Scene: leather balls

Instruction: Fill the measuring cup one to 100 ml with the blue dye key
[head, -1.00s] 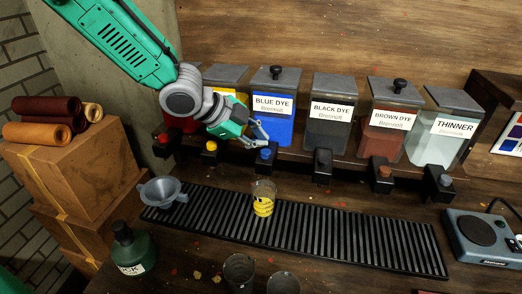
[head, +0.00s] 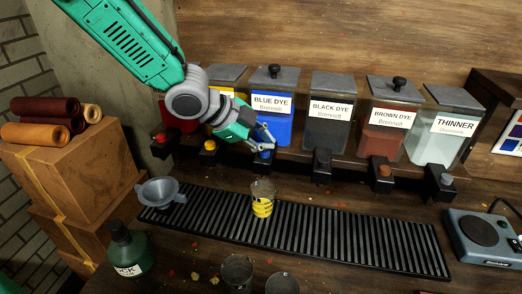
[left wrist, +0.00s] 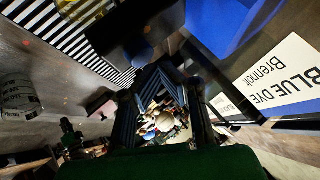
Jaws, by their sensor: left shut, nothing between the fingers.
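The blue dye key (head: 265,155) is a small knob on the black tap under that container. My left gripper (head: 267,143) is shut and empty just above the key; whether it touches the key I cannot tell. In the left wrist view, the gripper's fingers (left wrist: 160,100) show beside the blue dye label (left wrist: 278,78). My right gripper is not in view.
Black dye (head: 329,115), brown dye (head: 388,120) and thinner (head: 445,128) containers stand to the right, each with a tap. A funnel (head: 161,191) sits at the tray's left end. A scale (head: 478,232) is at right.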

